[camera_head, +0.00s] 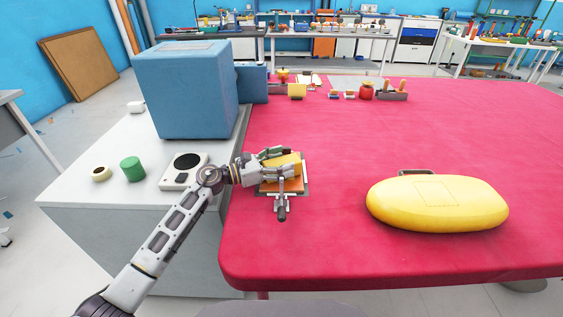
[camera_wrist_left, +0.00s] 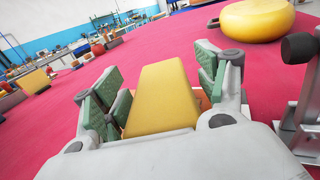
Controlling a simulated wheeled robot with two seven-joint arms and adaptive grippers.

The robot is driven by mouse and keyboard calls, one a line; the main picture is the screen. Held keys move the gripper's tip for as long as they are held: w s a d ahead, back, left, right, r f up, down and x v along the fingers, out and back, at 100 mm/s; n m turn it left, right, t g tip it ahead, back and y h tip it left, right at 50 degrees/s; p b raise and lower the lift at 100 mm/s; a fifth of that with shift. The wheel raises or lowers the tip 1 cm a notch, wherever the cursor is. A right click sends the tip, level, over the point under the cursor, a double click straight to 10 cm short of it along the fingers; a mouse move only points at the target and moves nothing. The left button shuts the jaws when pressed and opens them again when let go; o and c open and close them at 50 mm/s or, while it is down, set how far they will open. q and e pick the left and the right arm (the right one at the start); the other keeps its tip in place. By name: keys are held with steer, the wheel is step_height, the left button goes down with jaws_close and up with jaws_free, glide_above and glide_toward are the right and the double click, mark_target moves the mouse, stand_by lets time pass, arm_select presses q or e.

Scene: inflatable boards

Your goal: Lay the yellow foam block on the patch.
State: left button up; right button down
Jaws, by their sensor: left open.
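The yellow foam block (camera_head: 283,168) lies on an orange piece (camera_head: 287,189) on a small grey plate near the red table's left edge. The orange piece may be the patch; the block covers most of it. My left gripper (camera_head: 284,161) is open around the block. In the left wrist view the block (camera_wrist_left: 162,95) sits between the green-padded fingers (camera_wrist_left: 160,82), with a gap showing at the right finger. Contact on the left is unclear. My right gripper is out of view.
A toggle clamp (camera_head: 281,206) stands at the plate's front and beside my gripper in the wrist view (camera_wrist_left: 301,120). A yellow inflatable (camera_head: 437,212) with a faint square outline lies right. A blue box (camera_head: 187,92) stands left. The middle of the red table (camera_head: 335,150) is clear.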

mark_target(264, 166)
arm_select(q)
steer(key=shift+r, duration=0.1)
steer(key=shift+s+a, duration=0.1)
steer(key=shift+a, duration=0.15)
steer(key=v, duration=1)
steer(key=shift+a, duration=0.15)
steer(key=shift+s+a, duration=0.25)
steer(key=shift+a, duration=0.3)
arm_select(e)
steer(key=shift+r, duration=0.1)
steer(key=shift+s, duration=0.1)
